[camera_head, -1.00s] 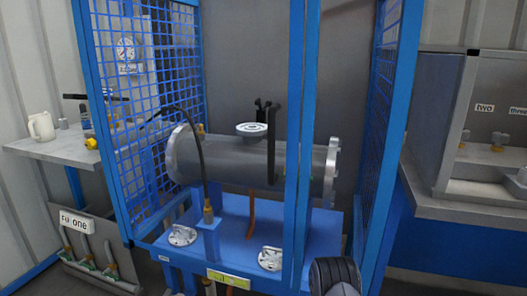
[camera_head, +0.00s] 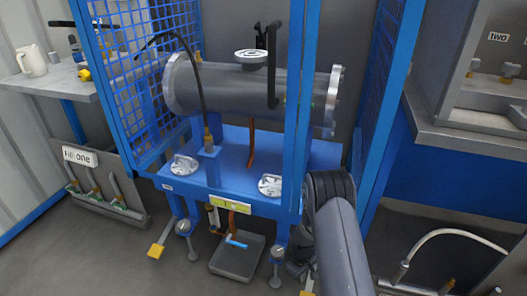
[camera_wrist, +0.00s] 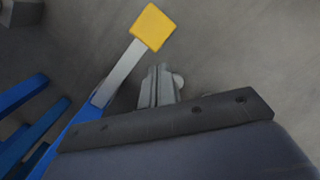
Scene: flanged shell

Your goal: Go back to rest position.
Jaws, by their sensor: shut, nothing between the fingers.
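My gripper (camera_wrist: 160,86) shows in the wrist view as narrow grey fingers closed together beyond a dark bar, with nothing between them. In the head view my dark arm rises at the lower right, in front of the blue stand; the gripper end is largely hidden there. The grey flanged shell (camera_head: 235,90) lies horizontally on the stand, with a white round flange on top. In the wrist view a yellow pad (camera_wrist: 150,27) on a grey bar is close beyond the fingers, with a visible gap.
The blue stand (camera_head: 318,155) has blue mesh guards (camera_head: 135,75) and posts around it. A grey tray (camera_head: 238,259) lies on the floor below it. A yellow pedal (camera_head: 156,251) sticks out at left. A bench (camera_head: 470,132) stands right. Grey floor is clear at lower left.

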